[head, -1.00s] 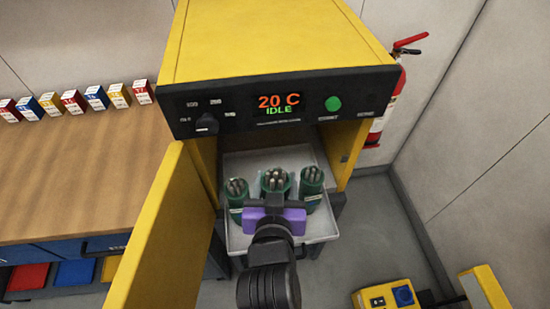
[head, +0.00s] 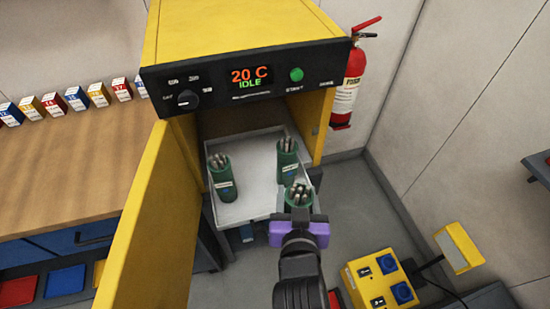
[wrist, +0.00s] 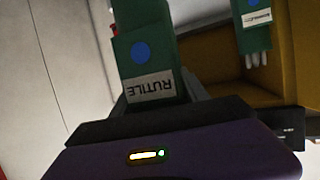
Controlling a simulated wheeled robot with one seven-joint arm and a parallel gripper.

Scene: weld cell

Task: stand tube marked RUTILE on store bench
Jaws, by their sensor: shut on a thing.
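My gripper (head: 299,216) is shut on a green tube of rods (head: 298,198) at the front right edge of the oven's pulled-out tray. In the wrist view this tube (wrist: 150,60) fills the middle, with a blue dot and a label reading RUTILE, upside down in the picture. Its lower part is hidden behind my gripper in the head view. Two more green tubes with rods stand on the tray, one at the left (head: 221,177) and one at the back right (head: 287,158). The wooden-topped bench (head: 80,180) is at the left.
The yellow oven (head: 240,30) reads 20 C, IDLE. Its open door (head: 145,225) stands between the tray (head: 240,207) and the bench. Several small coloured boxes (head: 75,98) line the bench's back. A fire extinguisher (head: 346,90) and a yellow socket box (head: 382,280) are at the right.

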